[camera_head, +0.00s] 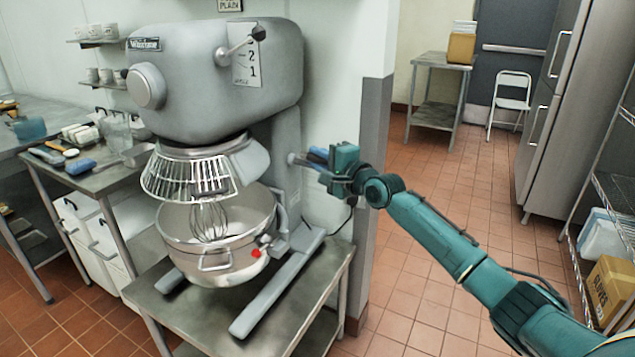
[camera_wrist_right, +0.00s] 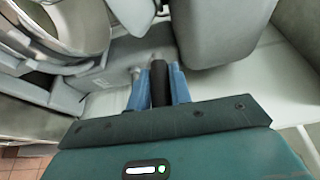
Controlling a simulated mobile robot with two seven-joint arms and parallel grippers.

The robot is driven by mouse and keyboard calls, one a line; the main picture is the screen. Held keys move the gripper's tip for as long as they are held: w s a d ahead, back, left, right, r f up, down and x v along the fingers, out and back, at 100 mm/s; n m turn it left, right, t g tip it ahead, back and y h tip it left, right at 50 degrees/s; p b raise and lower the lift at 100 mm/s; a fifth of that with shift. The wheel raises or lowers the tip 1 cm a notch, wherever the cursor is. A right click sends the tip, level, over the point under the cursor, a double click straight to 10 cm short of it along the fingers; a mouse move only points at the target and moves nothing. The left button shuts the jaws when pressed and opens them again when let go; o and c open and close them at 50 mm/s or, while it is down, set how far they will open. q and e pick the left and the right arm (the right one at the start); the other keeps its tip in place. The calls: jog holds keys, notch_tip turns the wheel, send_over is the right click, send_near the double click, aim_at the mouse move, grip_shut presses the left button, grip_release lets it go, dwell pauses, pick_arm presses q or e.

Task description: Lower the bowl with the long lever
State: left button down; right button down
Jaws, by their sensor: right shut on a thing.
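The grey stand mixer (camera_head: 215,90) stands on a metal table. Its steel bowl (camera_head: 190,262) sits under the wire guard (camera_head: 180,182), with the whisk (camera_head: 209,223) reaching inside it. The long lever (camera_head: 295,159) sticks out to the right from the mixer's column. My right gripper (camera_head: 317,158) is beside the column, shut on the lever's end. In the right wrist view, the lever's dark grip (camera_wrist_right: 159,82) lies between my blue fingers, and part of the bowl (camera_wrist_right: 70,22) shows at upper left. My left gripper is out of view.
The mixer's metal table (camera_head: 325,268) is mostly taken up by the mixer's feet. A wall corner (camera_head: 373,170) stands close behind my right gripper. A side counter (camera_head: 100,175) with utensils is at the left. The tiled floor (camera_head: 415,285) at the right is open.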

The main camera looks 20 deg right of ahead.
jog(key=r, duration=0.1)
jog(key=w+d+r, duration=0.1)
jog(key=shift+d+r, duration=0.25)
jog(key=shift+r, duration=0.1)
jog(key=shift+d+r, duration=0.1)
jog(key=c, duration=1.7)
grip_release()
jog(key=o, duration=0.4)
jog(key=shift+w, duration=0.1)
jog(key=shift+f, duration=0.2)
jog(key=shift+f, duration=0.15)
